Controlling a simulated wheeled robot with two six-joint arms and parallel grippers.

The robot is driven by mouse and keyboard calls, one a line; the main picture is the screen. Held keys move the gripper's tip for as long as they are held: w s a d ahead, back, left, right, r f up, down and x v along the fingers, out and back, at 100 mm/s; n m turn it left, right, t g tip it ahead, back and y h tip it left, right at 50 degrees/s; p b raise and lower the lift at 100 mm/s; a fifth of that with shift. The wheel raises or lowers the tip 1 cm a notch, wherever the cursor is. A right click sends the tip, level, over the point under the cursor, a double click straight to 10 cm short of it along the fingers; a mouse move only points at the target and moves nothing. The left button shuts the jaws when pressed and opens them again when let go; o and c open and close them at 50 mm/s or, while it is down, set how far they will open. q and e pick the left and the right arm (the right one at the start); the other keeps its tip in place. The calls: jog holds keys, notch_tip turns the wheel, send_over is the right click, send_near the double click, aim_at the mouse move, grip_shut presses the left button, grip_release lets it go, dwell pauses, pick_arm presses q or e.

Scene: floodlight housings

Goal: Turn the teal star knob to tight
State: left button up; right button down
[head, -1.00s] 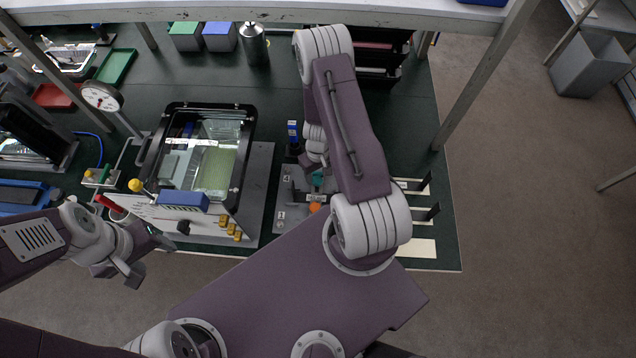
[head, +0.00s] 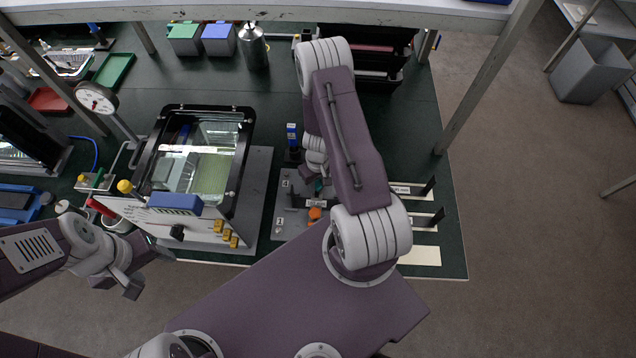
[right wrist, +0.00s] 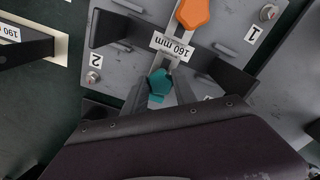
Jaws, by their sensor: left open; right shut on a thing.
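The teal star knob (right wrist: 160,84) sits on a grey fixture plate (right wrist: 130,63), below a "160 mm" label in the right wrist view. My right gripper (right wrist: 166,88) has its two fingers around the knob and is shut on it. In the head view, a small part of the teal knob (head: 318,187) shows beside my right arm, which hides much of the fixture. My left gripper (head: 150,270) is open and empty, near the table's front left edge.
An orange knob (right wrist: 195,12) is on the same plate, with dark upright brackets nearby. A glass-topped housing (head: 205,165) with a blue block stands left of the fixture. A dial gauge (head: 96,98) stands further left. A shelf edge spans above the table.

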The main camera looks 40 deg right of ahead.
jog(key=m, duration=0.3)
jog(key=shift+m, duration=0.4)
jog(key=m, duration=0.4)
jog(key=shift+w+a+m, duration=0.1)
jog(key=shift+a+m, duration=0.05)
jog(key=shift+m, duration=0.15)
jog(key=m, duration=0.4)
jog(key=shift+w+m+p, duration=0.15)
jog(key=shift+m+p, duration=0.25)
jog(key=shift+m, duration=2)
jog(key=c, duration=1)
grip_release()
